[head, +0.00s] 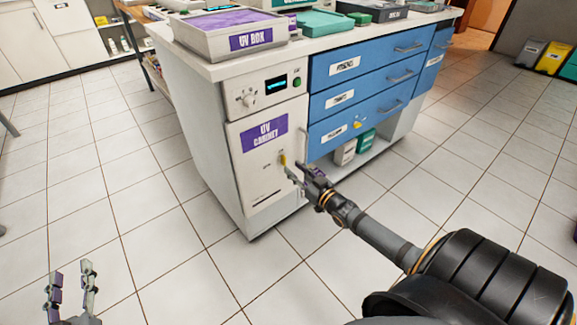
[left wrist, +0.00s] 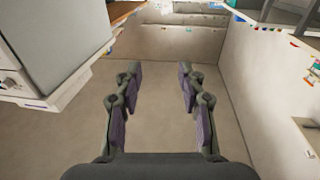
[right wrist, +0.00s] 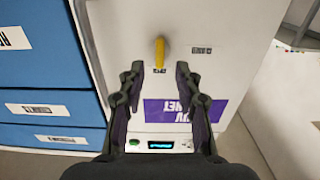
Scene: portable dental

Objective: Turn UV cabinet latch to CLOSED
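The UV cabinet (head: 235,185) is a white door under the counter, with a purple label (head: 264,133) and a small yellow latch (head: 283,160). In the right wrist view, which shows the label upside down, the yellow latch (right wrist: 160,52) stands upright, with small tags below it and to its right; their text is unreadable. My right gripper (head: 295,171) is at the cabinet front by the latch. Its fingers (right wrist: 160,70) are open on either side of the latch's line; contact is not visible. My left gripper (head: 72,272) is open and empty over the floor.
A control panel (head: 268,88) with knob, display and green button is above the door. Blue drawers (head: 355,91) with handles adjoin on the right. A UV box (head: 215,38) stands on the counter. The tiled floor in front is clear.

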